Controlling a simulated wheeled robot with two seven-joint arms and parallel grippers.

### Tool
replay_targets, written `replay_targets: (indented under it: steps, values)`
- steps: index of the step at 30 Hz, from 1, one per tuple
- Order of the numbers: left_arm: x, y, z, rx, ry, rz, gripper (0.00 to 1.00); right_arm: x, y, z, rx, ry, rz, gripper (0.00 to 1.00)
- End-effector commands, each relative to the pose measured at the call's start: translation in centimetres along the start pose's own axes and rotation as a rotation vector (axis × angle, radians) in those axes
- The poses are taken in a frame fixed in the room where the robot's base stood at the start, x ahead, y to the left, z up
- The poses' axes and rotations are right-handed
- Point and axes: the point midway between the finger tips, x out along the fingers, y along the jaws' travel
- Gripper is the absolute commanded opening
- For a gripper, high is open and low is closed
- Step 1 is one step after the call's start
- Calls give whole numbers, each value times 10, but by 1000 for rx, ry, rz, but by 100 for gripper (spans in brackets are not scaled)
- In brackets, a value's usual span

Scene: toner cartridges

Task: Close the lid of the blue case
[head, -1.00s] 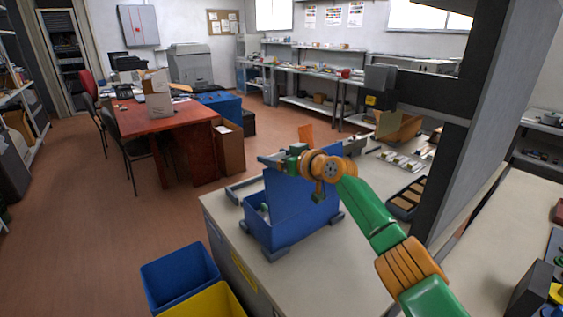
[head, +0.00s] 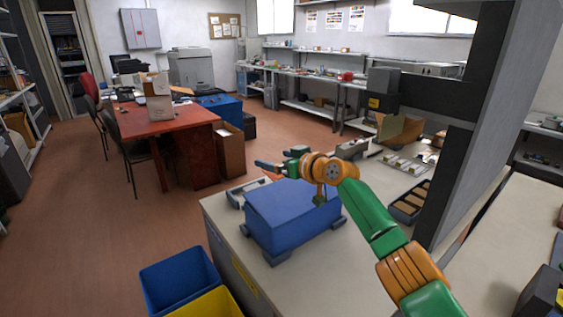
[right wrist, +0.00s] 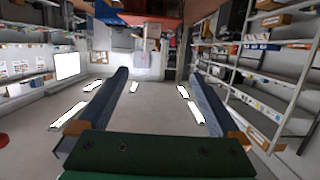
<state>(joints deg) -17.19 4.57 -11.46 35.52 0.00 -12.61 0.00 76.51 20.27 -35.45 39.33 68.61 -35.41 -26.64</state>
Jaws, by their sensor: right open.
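The blue case (head: 290,228) stands on the light worktop near its left corner. Its blue lid (head: 288,200) lies flat across the top, and the inside of the case is hidden. My right gripper (head: 272,166) is just above the far side of the lid and points left. Its fingers also show in the right wrist view (right wrist: 157,105), spread wide with nothing between them. I cannot tell whether the gripper touches the lid. My left gripper is not in view.
Dark corner blocks sit around the case base. A blue bin (head: 180,280) and a yellow bin (head: 207,304) stand below the worktop's left edge. A dark tray (head: 410,200) lies to the right. A thick dark post (head: 470,130) rises at the right.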

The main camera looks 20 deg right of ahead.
Motion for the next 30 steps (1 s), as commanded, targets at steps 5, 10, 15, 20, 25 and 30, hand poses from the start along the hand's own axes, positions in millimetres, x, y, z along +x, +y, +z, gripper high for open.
replay_targets:
  steps: [5, 10, 15, 20, 25, 30]
  values:
    - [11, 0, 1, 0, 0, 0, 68, -19, -1, 5, -8, -3, 2, 100]
    - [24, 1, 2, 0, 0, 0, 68, -45, 0, 6, -4, -3, 2, 100]
    - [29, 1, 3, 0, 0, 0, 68, -61, -1, 4, -2, -5, 1, 100]
    - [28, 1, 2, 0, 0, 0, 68, -63, -1, 2, 0, -6, 0, 100]
    - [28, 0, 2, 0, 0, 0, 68, -63, -1, 2, -1, -6, 0, 100]
    - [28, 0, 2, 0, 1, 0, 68, -63, -1, 2, -1, -5, 0, 100]
